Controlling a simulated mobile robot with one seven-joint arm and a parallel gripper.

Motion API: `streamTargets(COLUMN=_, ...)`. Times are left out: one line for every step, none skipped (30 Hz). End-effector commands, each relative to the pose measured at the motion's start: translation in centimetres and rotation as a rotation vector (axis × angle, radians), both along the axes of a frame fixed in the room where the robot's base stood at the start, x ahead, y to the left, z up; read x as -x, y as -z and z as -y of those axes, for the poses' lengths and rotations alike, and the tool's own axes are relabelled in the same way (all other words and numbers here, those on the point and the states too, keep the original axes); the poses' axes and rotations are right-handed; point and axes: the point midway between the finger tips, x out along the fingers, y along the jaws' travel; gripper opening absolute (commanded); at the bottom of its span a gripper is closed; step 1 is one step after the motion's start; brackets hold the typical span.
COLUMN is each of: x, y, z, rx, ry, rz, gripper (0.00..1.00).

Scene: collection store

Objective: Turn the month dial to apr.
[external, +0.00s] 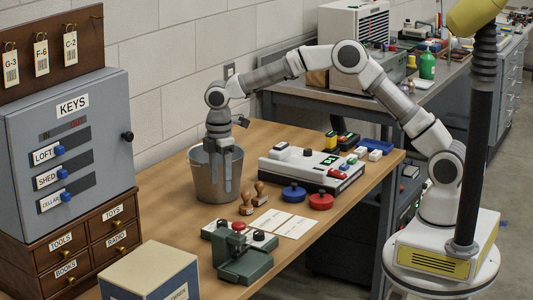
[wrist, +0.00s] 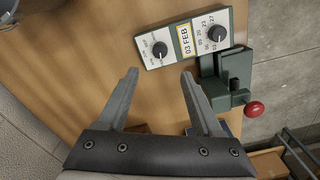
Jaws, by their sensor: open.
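The date device is a pale panel with two black dials beside a dark green press (external: 245,262) with a red knob. In the wrist view its window (wrist: 185,40) reads 03 FEB. The left dial, seemingly the month dial (wrist: 160,49), has labels too small to read surely. The other dial (wrist: 217,33) has numbers around it. My gripper (wrist: 160,75) is open and empty, its fingers pointing toward the panel, with the month dial just beyond the gap between the tips. In the external view my gripper (external: 221,192) hangs in front of a bucket, apart from the panel.
The grey bucket (external: 203,185) stands close behind my fingers. Two wooden stamps (external: 254,200), white cards (external: 283,222), blue and red round pads (external: 320,201) and a pale console (external: 312,170) lie nearby. A key cabinet (external: 70,150) and a box (external: 150,275) stand left.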

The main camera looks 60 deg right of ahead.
Motion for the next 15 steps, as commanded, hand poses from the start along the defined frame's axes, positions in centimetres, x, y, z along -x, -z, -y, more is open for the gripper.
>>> streamTargets(x=0.1, y=1.5, z=0.1, rx=0.002, ry=0.000, rz=-0.005, gripper=0.67)
streamTargets(x=0.1, y=2.1, z=0.1, rx=0.002, ry=0.000, rz=-0.004, gripper=0.67)
streamTargets(x=0.1, y=3.0, z=0.1, rx=0.002, ry=0.001, rz=-0.004, gripper=0.67)
streamTargets(x=0.1, y=3.6, z=0.1, rx=0.001, ry=0.001, rz=-0.004, gripper=0.67)
streamTargets(x=0.1, y=4.3, z=0.1, rx=0.002, ry=0.002, rz=-0.004, gripper=0.67)
streamTargets(x=0.1, y=5.2, z=0.1, rx=0.001, ry=0.002, rz=-0.005, gripper=0.67)
streamTargets(x=0.1, y=5.8, z=0.0, rx=0.001, ry=0.002, rz=-0.004, gripper=0.67)
streamTargets(x=0.1, y=6.4, z=0.1, rx=0.002, ry=0.001, rz=-0.004, gripper=0.67)
streamTargets(x=0.1, y=7.2, z=0.1, rx=0.001, ry=0.001, rz=-0.003, gripper=0.67)
streamTargets(x=0.1, y=7.8, z=0.1, rx=0.002, ry=0.001, rz=-0.003, gripper=0.67)
streamTargets(x=0.1, y=8.3, z=0.1, rx=0.002, ry=0.001, rz=-0.003, gripper=0.67)
streamTargets(x=0.1, y=8.9, z=0.0, rx=0.001, ry=0.001, rz=-0.002, gripper=0.67)
streamTargets(x=0.1, y=9.3, z=0.0, rx=0.001, ry=0.001, rz=-0.002, gripper=0.67)
streamTargets(x=0.1, y=9.7, z=0.0, rx=0.001, ry=0.001, rz=-0.003, gripper=0.67)
streamTargets(x=0.1, y=10.2, z=0.0, rx=0.001, ry=0.001, rz=-0.003, gripper=0.67)
